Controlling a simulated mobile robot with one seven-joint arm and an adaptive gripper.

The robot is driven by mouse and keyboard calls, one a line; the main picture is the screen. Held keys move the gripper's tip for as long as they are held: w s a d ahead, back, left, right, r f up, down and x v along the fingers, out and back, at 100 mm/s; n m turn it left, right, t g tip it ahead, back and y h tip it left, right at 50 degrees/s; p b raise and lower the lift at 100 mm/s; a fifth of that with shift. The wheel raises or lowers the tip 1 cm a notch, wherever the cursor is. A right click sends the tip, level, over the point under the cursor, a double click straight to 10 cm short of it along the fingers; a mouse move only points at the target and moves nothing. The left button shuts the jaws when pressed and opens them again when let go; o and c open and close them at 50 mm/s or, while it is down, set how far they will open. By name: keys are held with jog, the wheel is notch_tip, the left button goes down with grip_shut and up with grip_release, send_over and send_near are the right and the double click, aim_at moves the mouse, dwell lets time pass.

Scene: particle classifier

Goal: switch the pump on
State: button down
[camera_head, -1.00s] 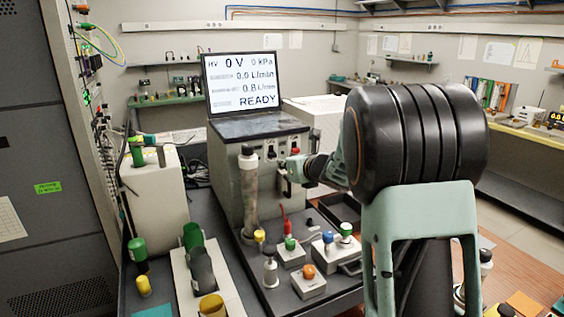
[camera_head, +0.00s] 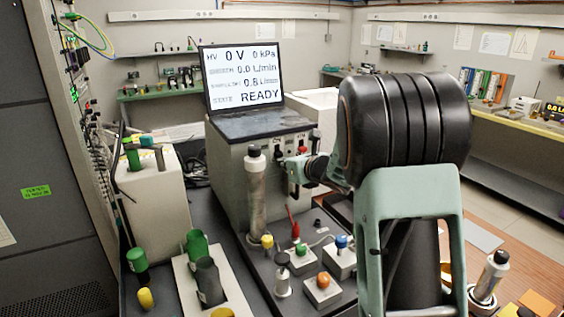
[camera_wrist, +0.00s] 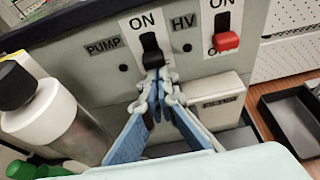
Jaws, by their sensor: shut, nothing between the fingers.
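The pump switch (camera_wrist: 151,50) is a black lever on a white plate, between an ON mark above and a PUMP label at its left. Its knob points down in the wrist view. My gripper (camera_wrist: 160,82) is shut and empty, its blue fingers pointing up at the panel with the tips just under the knob. I cannot tell whether they touch it. The mark below the lever is hidden by the fingertips. In the head view my gripper (camera_head: 291,164) is at the front of the grey control box (camera_head: 231,168). The screen (camera_head: 241,78) reads READY and 0.0 L/min.
The red HV switch (camera_wrist: 225,41) is close at the right, also down. Several coloured-knob valves (camera_head: 322,285) stand below on the bench.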

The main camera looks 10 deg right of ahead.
aim_at(280, 153)
dwell(0.3)
jog(key=shift+r, duration=1.6)
